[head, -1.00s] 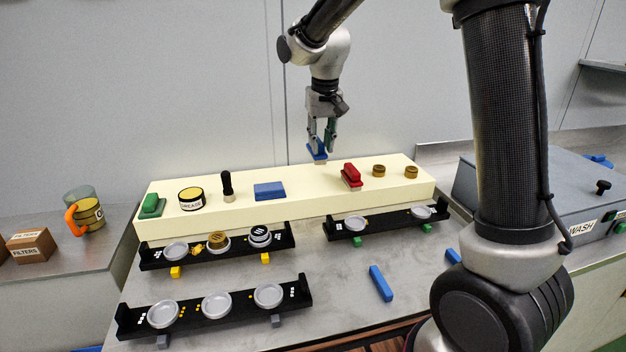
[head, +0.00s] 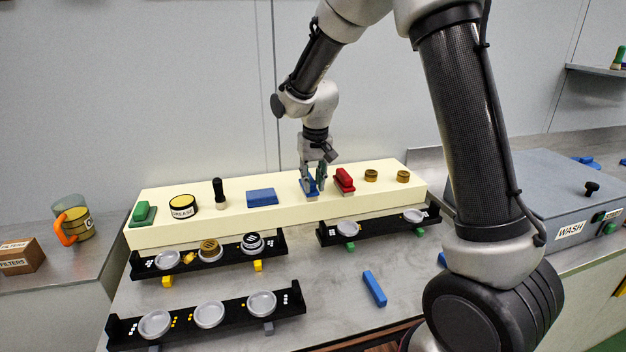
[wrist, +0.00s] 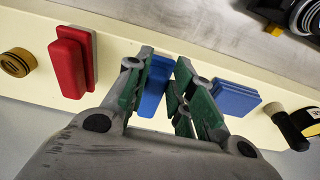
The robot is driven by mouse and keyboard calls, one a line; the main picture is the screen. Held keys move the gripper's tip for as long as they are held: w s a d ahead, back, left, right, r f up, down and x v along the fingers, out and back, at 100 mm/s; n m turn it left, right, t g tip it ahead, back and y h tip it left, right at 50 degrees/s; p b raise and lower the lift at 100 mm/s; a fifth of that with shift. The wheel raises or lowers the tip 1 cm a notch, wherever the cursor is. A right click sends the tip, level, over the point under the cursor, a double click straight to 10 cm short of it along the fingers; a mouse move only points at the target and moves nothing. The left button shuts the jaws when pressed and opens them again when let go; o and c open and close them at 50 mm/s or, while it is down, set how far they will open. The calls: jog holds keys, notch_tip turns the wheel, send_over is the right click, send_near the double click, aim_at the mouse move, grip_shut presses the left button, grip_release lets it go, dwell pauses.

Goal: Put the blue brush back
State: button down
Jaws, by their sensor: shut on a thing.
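The blue brush (head: 309,187) is held between the fingers of my gripper (head: 313,178). It is at the cream shelf block (head: 225,224), between the blue block (head: 262,197) and the red brush (head: 344,180). Its bottom looks at or very near the top of the block; I cannot tell whether it touches. In the wrist view the blue brush (wrist: 152,84) shows between the green finger pads, partly hidden by them. The red brush (wrist: 72,62) stands just to the left there, and the blue block (wrist: 234,98) to the right, both apart from the fingers.
A green brush (head: 143,213), a grease tin (head: 183,206) and a black-handled brush (head: 219,193) stand further left on the block. Two brass rings (head: 371,175) lie at its right. Black racks with round parts (head: 209,314) stand in front. A grey WASH box (head: 545,200) is at right.

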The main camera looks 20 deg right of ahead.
jog(key=c, duration=1.2)
grip_release()
jog(key=shift+c, duration=0.2)
notch_tip(320, 180, up, 12)
jog(key=s, duration=0.2)
jog(key=s+d+r, duration=0.4)
jog(key=s+d, duration=0.1)
jog(key=s+d+t, duration=0.1)
jog(key=s+d, duration=0.4)
jog(key=s, duration=0.7)
jog(key=s+d+t, duration=0.1)
jog(key=s+d, duration=0.4)
jog(key=s, duration=0.7)
jog(key=shift+s+f, duration=0.3)
jog(key=shift+s, duration=0.05)
